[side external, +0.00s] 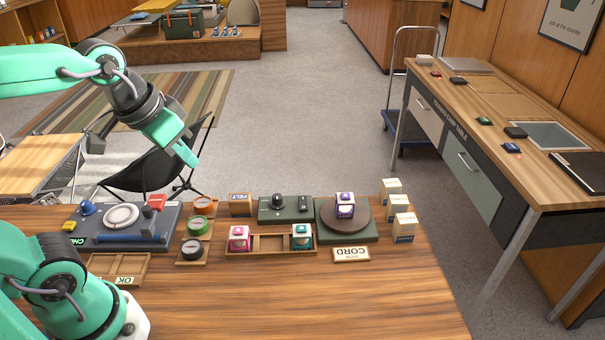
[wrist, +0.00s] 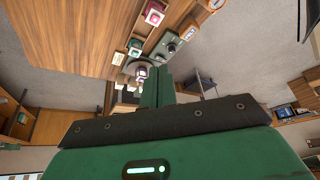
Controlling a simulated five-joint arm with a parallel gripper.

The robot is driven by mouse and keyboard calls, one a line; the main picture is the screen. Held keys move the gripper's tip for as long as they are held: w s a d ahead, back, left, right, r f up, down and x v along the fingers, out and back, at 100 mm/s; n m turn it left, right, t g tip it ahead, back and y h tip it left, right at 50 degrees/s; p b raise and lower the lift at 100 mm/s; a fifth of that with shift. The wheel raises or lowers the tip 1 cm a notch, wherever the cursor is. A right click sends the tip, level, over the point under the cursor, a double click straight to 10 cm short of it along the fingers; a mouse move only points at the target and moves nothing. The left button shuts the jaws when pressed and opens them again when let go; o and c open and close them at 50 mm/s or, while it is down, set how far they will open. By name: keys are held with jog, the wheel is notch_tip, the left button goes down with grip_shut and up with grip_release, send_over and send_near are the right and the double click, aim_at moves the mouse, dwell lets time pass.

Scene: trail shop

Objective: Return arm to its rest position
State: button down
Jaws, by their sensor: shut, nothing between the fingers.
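My gripper (side external: 190,156) is raised in the air above the back left of the wooden table (side external: 330,300) in the side external view. Its fingers point down and to the right, well clear of the objects on the table. In the wrist view, the green fingers of my gripper (wrist: 157,88) are together with nothing between them. The table appears tilted at the upper left of the wrist view (wrist: 85,35).
On the table are a grey device (side external: 122,238), a wooden tray (side external: 270,245) with pink and teal cubes, a turntable (side external: 362,217) bearing a purple cube, and small boxes (side external: 403,228). A black chair (side external: 150,172) stands behind. The table's front right is clear.

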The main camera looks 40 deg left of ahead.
jog(key=shift+s+a+f+t, duration=0.15)
jog(key=shift+s+f, duration=0.35)
jog(key=shift+s, duration=0.3)
jog(key=shift+s+a+f+t, duration=0.15)
jog(key=shift+s+f, duration=0.35)
jog(key=shift+s, duration=0.3)
jog(key=c, duration=2.1)
grip_release()
